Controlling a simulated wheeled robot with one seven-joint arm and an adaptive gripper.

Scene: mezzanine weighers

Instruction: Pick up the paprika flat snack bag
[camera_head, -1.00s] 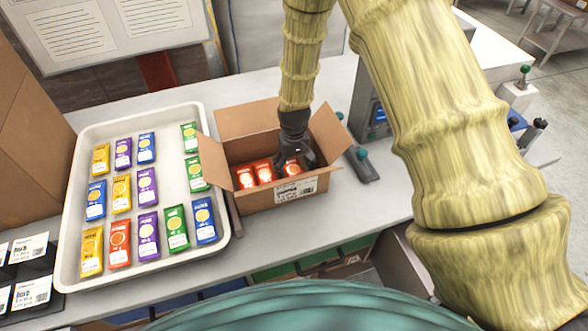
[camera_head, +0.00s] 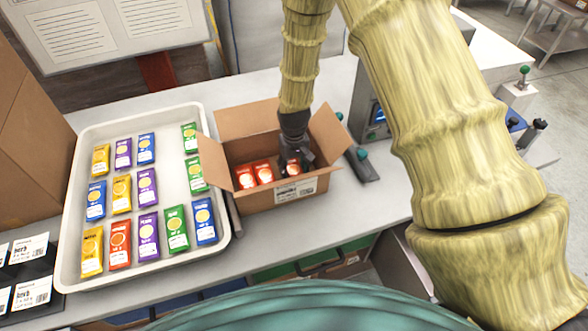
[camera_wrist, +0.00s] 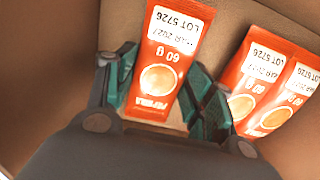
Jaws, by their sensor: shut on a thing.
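My gripper (camera_head: 296,158) reaches down into an open cardboard box (camera_head: 262,203) in the head view. It is shut on an orange-red paprika bag (camera_wrist: 172,50), with a teal-padded finger at each side of it in the wrist view (camera_wrist: 165,95). The bag shows a yellow round picture, "60 g" and a white lot label, upside down in this view. In the head view the held bag (camera_head: 293,170) is still inside the box and partly hidden by the fingers. Two matching orange-red bags (camera_head: 245,177) (camera_head: 263,172) stand beside it to the left.
A pale tray (camera_head: 170,267) left of the box holds rows of yellow, purple, blue, green and orange-red bags. The box's raised flaps (camera_head: 330,128) surround my gripper. A dark tool with a green knob (camera_head: 363,165) lies right of the box. Label cards (camera_head: 28,250) lie far left.

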